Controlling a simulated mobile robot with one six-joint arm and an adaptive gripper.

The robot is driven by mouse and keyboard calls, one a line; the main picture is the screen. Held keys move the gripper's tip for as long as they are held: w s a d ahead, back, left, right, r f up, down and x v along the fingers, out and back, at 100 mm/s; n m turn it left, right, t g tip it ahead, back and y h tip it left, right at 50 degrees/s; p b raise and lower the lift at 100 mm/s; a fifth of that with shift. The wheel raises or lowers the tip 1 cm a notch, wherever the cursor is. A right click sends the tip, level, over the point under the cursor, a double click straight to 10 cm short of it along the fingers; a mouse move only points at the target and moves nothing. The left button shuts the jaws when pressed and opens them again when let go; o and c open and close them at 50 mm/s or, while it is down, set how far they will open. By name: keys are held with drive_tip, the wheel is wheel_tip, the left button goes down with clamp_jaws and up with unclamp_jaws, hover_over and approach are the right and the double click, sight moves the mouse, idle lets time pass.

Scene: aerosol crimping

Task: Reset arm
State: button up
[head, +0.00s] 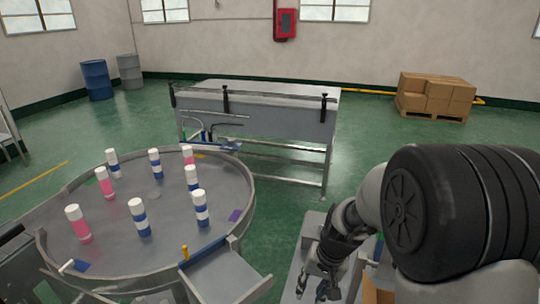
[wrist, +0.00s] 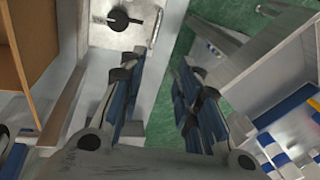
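My gripper (head: 313,284) hangs at the lower middle right of the head view, over a grey metal surface and apart from the cans. In the wrist view my gripper (wrist: 158,75) shows its two fingers spread with a clear gap between them and nothing held. Part of my arm hides what lies to the right of it in the head view.
A round metal table (head: 120,262) at left carries several upright white-capped cans, blue-striped (head: 139,217) or pink (head: 78,224). A grey workbench (head: 260,115) stands behind. Cardboard boxes (head: 437,95) sit on a pallet at the back right. Green floor between is clear.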

drive_tip(key=s+r+n+t, duration=0.1)
drive_tip(key=s+r, duration=0.4)
drive_tip(key=r, duration=0.2)
drive_tip(key=s+r+n, duration=0.1)
drive_tip(key=s+r, duration=0.3)
drive_tip(key=r, duration=0.2)
drive_tip(key=s+d+r+t+h, duration=0.1)
drive_tip(key=s+r, duration=0.2)
drive_tip(key=s, duration=0.3)
drive_tip(key=s+d+r+n+t+h, duration=0.1)
drive_tip(key=s+r, duration=0.1)
drive_tip(key=s, duration=0.5)
drive_tip(key=shift+s+d+r, duration=0.25)
drive_tip(key=shift+s+r, duration=0.05)
drive_tip(key=shift+r, duration=0.1)
